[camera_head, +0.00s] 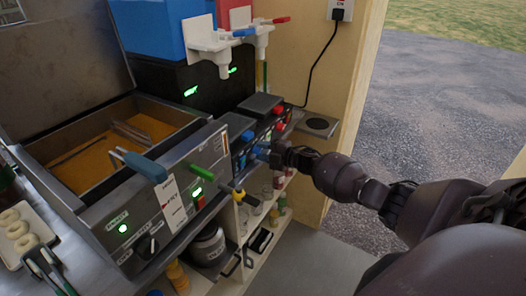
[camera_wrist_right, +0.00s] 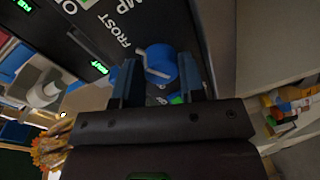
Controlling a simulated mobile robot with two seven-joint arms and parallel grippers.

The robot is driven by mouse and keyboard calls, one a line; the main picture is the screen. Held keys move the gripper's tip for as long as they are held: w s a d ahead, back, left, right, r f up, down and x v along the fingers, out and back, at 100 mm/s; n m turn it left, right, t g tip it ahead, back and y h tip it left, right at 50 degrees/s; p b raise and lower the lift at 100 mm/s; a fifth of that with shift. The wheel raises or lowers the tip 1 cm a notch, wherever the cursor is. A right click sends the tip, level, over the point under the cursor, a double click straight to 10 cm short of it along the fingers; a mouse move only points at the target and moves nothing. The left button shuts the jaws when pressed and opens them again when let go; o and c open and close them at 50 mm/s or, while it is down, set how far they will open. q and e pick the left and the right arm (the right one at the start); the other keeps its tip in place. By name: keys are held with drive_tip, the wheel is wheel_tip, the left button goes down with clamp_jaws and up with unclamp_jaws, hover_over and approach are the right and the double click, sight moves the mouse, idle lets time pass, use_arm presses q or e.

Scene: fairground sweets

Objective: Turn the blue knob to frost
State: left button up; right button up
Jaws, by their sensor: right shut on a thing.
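The blue knob (camera_wrist_right: 162,64) sits on the dark panel in the right wrist view, with a pale bar across its face. The white word FROST (camera_wrist_right: 120,34) is printed on the panel to its upper left. My right gripper (camera_wrist_right: 160,83) has one finger on each side of the knob and is shut on it. In the head view my right gripper (camera_head: 270,153) reaches in from the right to the front of the dark machine and covers most of that knob. The exact setting of the knob is hard to read. My left gripper is not in view.
A steel fryer (camera_head: 150,205) with a blue-handled basket stands to the left. Red knobs (camera_head: 279,112) are on the panel beyond my gripper. Dispensers with blue and red levers (camera_head: 244,33) hang above. Shelves with jars (camera_head: 272,205) lie below. Open ground is at the right.

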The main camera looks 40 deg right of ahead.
idle(0.4)
drive_tip(key=o, duration=0.9)
drive_tip(key=shift+o, duration=0.2)
